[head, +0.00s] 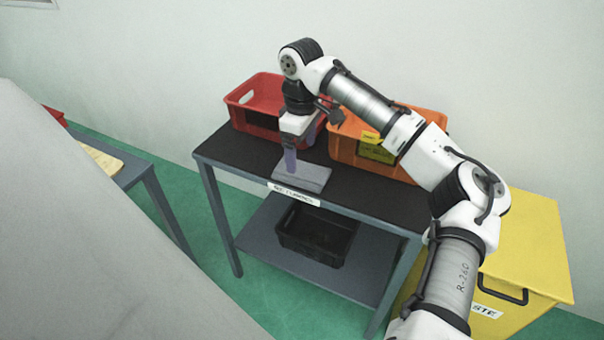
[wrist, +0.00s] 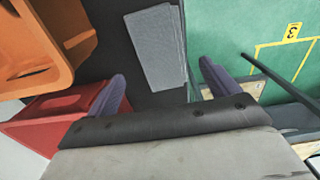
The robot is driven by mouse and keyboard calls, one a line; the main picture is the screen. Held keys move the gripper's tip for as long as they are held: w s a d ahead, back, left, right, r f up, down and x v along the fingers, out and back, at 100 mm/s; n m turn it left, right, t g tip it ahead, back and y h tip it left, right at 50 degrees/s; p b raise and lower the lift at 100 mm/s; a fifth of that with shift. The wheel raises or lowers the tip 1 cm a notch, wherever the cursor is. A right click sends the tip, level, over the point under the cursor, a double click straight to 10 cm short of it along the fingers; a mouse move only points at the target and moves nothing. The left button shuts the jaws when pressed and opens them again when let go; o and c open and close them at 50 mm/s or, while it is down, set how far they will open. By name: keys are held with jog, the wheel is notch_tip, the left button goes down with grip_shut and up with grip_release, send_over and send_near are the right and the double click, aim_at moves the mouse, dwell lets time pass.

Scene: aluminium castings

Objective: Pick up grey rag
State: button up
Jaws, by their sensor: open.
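The grey rag (head: 302,177) lies folded flat near the front edge of the dark-topped table (head: 395,200). In the wrist view the rag (wrist: 155,48) shows as a grey rectangle ahead of the fingertips, roughly in line with the gap between them. My gripper (head: 291,160) points down just behind and above the rag. Its two purple fingers stand apart with nothing between them in the wrist view (wrist: 162,84). I cannot tell the exact height of the fingertips over the rag.
A red crate (head: 243,98) and an orange crate (head: 343,150) stand at the table's back, close to my gripper. A black bin (head: 318,238) sits on the lower shelf. A yellow waste box (head: 535,240) stands at the right.

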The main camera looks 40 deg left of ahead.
aim_at(300, 169)
jog(key=shift+s+a+f, duration=0.1)
jog(key=shift+f, duration=1.4)
jog(key=shift+a+f, duration=0.1)
jog(key=shift+f, duration=1.35)
jog(key=c, duration=1.1)
jog(key=shift+o, duration=0.2)
notch_tip(300, 169, up, 20)
jog(key=p, duration=0.1)
